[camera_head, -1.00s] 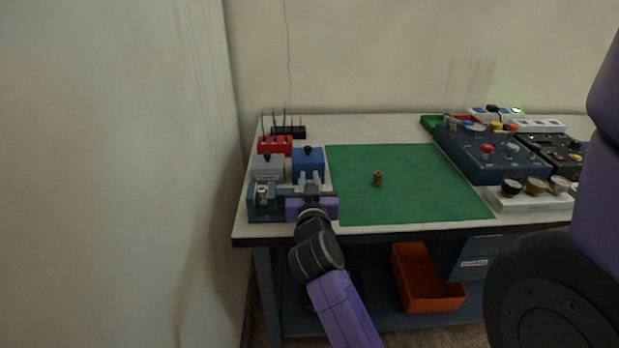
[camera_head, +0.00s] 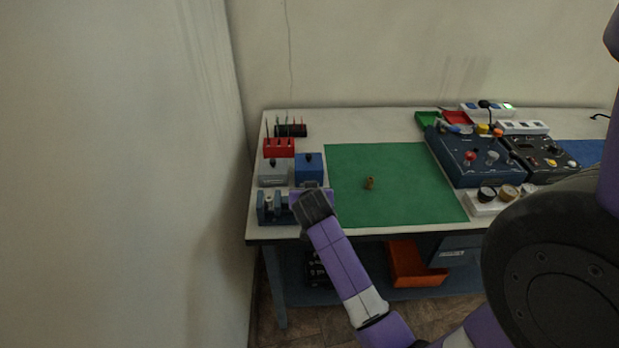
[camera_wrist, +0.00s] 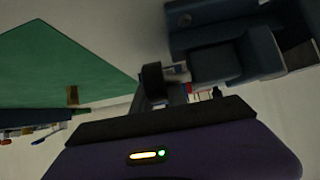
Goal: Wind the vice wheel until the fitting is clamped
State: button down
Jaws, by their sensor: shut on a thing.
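The blue vice (camera_head: 262,213) stands at the front left corner of the bench, with a small pale metal fitting (camera_head: 268,201) upright between its jaws. It also shows upside down in the wrist view (camera_wrist: 225,58). I cannot tell how tightly the jaws meet the fitting. My gripper (camera_head: 292,203) is at the vice's right side, its fingers mostly hidden by my purple hand and dark wrist. In the wrist view a dark round part (camera_wrist: 153,82), which looks like the vice wheel, sits at my fingertips beside the vice. My gripper is shut on it.
Grey (camera_head: 272,172) and blue (camera_head: 309,168) boxes stand close behind the vice. A red rack (camera_head: 278,148) is farther back. Blue control panels (camera_head: 470,160) fill the right. The wall is close at left.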

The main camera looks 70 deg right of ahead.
jog(key=shift+s+g+y+p, duration=0.1)
jog(key=shift+g+y+p, duration=0.4)
jog(key=shift+p, duration=0.7)
jog(key=shift+s+f+y+p, duration=0.1)
jog(key=shift+f+y+p, duration=0.25)
jog(key=shift+y+p, duration=0.2)
jog(key=c, duration=1.6)
grip_release()
jog(key=shift+s, duration=0.1)
jog(key=shift+b+v, duration=0.45)
jog(key=shift+v, duration=3.4)
